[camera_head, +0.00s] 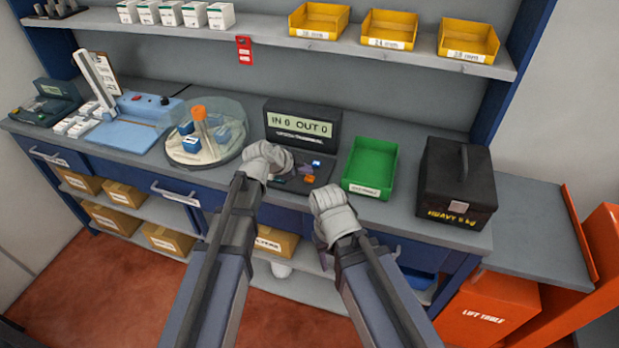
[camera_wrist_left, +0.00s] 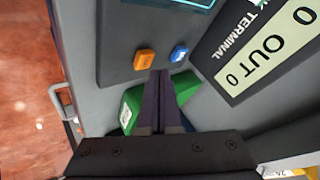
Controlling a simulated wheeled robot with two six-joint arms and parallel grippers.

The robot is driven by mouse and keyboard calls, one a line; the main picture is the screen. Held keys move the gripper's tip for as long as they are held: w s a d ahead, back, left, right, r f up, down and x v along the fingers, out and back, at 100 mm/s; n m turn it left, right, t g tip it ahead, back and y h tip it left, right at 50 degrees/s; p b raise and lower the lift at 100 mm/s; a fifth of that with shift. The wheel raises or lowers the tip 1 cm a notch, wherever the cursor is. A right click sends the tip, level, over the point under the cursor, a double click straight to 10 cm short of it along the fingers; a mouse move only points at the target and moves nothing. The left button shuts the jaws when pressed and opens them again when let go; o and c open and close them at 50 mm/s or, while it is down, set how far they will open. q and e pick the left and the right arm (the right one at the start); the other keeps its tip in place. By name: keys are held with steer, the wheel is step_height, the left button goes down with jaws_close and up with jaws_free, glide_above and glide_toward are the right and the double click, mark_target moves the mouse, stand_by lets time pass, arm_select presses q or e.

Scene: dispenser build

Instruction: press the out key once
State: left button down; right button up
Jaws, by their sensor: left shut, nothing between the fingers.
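The black terminal (camera_head: 302,123) stands on the bench with its display reading IN 0 OUT 0. Its key panel in front holds a blue key (camera_head: 316,163) and an orange key (camera_head: 309,179); the lettering on the keys is too small to read. My left gripper (camera_head: 303,169) is shut and empty over this panel. In the left wrist view its fingertips (camera_wrist_left: 160,76) lie close to the orange key (camera_wrist_left: 145,59) and the blue key (camera_wrist_left: 179,53); contact cannot be told. My right gripper (camera_head: 326,258) is lower, in front of the bench edge, its fingers mostly hidden.
A green bin (camera_head: 371,167) and a black heavy box (camera_head: 456,183) stand right of the terminal. A round clear-covered carousel (camera_head: 205,132) and a blue device (camera_head: 138,121) stand to its left. Yellow bins (camera_head: 389,30) sit on the shelf above.

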mark_target(306, 179)
arm_select(q)
steer(key=shift+f, duration=0.1)
stand_by(0.7)
steer(key=shift+f+b, duration=0.3)
steer(key=shift+b, duration=0.15)
steer(key=shift+f+b, duration=0.5)
stand_by(0.6)
steer(key=shift+r, duration=0.2)
steer(key=shift+r+p, duration=0.75)
steer(key=shift+p, duration=0.25)
step_height(306, 179, up, 5)
steer(key=p, duration=0.5)
